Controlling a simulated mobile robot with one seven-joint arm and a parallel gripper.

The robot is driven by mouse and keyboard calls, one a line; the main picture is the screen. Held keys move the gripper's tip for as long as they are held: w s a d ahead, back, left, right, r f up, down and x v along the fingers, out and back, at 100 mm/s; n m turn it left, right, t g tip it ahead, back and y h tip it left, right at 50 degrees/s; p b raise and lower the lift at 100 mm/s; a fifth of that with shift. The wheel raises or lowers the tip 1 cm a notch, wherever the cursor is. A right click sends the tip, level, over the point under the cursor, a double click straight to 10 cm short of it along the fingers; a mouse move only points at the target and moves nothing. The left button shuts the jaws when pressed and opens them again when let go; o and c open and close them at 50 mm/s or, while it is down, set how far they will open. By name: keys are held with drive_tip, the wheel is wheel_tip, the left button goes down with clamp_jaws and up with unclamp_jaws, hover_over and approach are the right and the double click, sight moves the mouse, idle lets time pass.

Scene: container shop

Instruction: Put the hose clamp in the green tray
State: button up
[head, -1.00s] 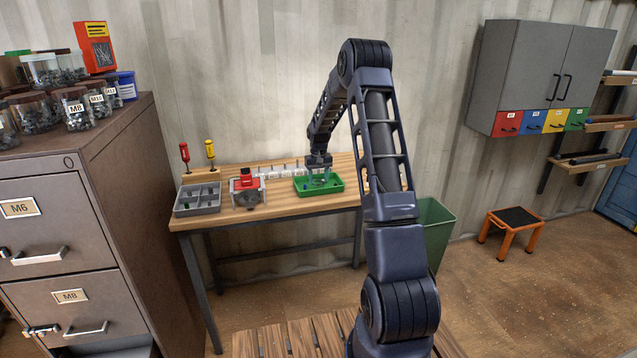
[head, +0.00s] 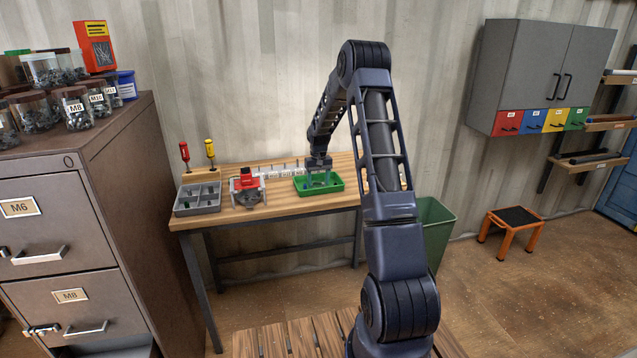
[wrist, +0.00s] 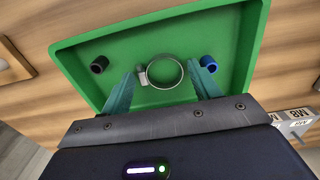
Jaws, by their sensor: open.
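The green tray (head: 333,187) stands on the wooden bench, and it fills the upper part of the wrist view (wrist: 221,26). The hose clamp (wrist: 181,77), a thin metal ring with a small screw housing, lies in the tray between a black cylindrical piece (wrist: 99,65) and a blue one (wrist: 209,63). My gripper (head: 319,181) is over the tray, pointing down. In the wrist view its two teal fingers (wrist: 164,82) are spread wide, one on each side of the clamp. I cannot tell whether they touch it.
A grey divided tray (head: 198,198) and a red-topped device (head: 247,188) stand on the bench to the left. Red (head: 185,156) and yellow (head: 210,152) screwdrivers stand upright behind. White labelled holders (head: 285,172) line the back. A green bin (head: 434,235) is right of the bench.

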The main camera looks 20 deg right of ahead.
wheel_tip(320, 180, up, 10)
drive_tip(key=s+a+r+t, duration=0.1)
drive_tip(key=s+r, duration=1)
drive_tip(key=r, duration=0.2)
drive_tip(key=s+a+r+t, duration=0.1)
drive_tip(key=s+r, duration=0.3)
drive_tip(key=s, duration=0.3)
drive_tip(key=s+r, duration=0.3)
drive_tip(key=s, duration=0.5)
drive_tip(key=s+f+t, duration=0.1)
drive_tip(key=s+t, duration=0.1)
drive_tip(key=s, duration=2.3)
drive_tip(key=shift+a+f+t, duration=0.3)
drive_tip(key=shift+a+f, duration=0.1)
drive_tip(key=shift+s, duration=0.1)
